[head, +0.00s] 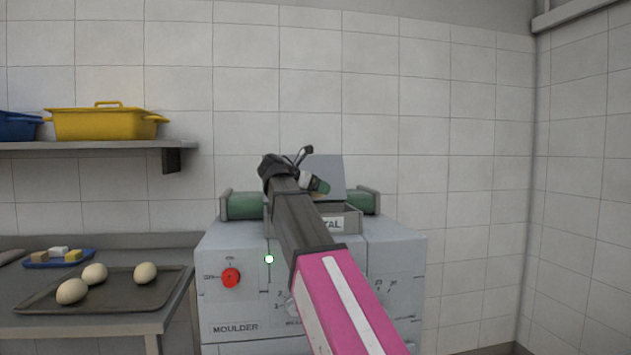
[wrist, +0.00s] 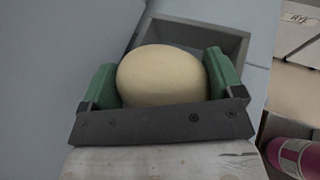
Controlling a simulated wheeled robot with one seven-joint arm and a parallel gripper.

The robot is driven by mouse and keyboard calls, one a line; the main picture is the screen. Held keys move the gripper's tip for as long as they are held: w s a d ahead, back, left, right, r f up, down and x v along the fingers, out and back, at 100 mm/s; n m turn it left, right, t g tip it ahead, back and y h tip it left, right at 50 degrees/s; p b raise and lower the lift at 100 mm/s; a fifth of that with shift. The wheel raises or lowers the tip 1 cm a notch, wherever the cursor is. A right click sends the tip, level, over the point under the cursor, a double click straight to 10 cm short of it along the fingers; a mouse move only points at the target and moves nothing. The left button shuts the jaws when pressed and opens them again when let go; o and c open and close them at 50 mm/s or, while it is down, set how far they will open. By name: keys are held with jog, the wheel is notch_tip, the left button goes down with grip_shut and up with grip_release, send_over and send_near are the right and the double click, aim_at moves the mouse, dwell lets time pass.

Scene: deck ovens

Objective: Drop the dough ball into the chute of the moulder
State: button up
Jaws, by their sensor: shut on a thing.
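The dough ball (wrist: 161,76) is pale and round, and shows in the wrist view between the two green finger pads. My gripper (wrist: 161,84) is shut on it. Behind and around the ball in that view is a grey open box, the chute (wrist: 226,42). The ball is over or within its opening; I cannot tell how deep. In the head view the moulder (head: 236,310) is a light grey machine marked MOULDER, with the chute (head: 350,216) on top. My arm crosses in front of it, and my gripper (head: 316,184) is above the chute.
A dark tray (head: 110,303) with several dough balls lies on the steel counter at left. A blue board (head: 35,265) with small blocks is behind it. A yellow pot (head: 105,124) stands on the wall shelf. The moulder front has a red knob (head: 231,278) and a green light (head: 269,259).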

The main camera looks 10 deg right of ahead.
jog(key=shift+f, duration=0.15)
jog(key=o, duration=0.8)
jog(key=shift+c, duration=0.2)
jog(key=v, duration=1.1)
jog(key=shift+d, duration=0.1)
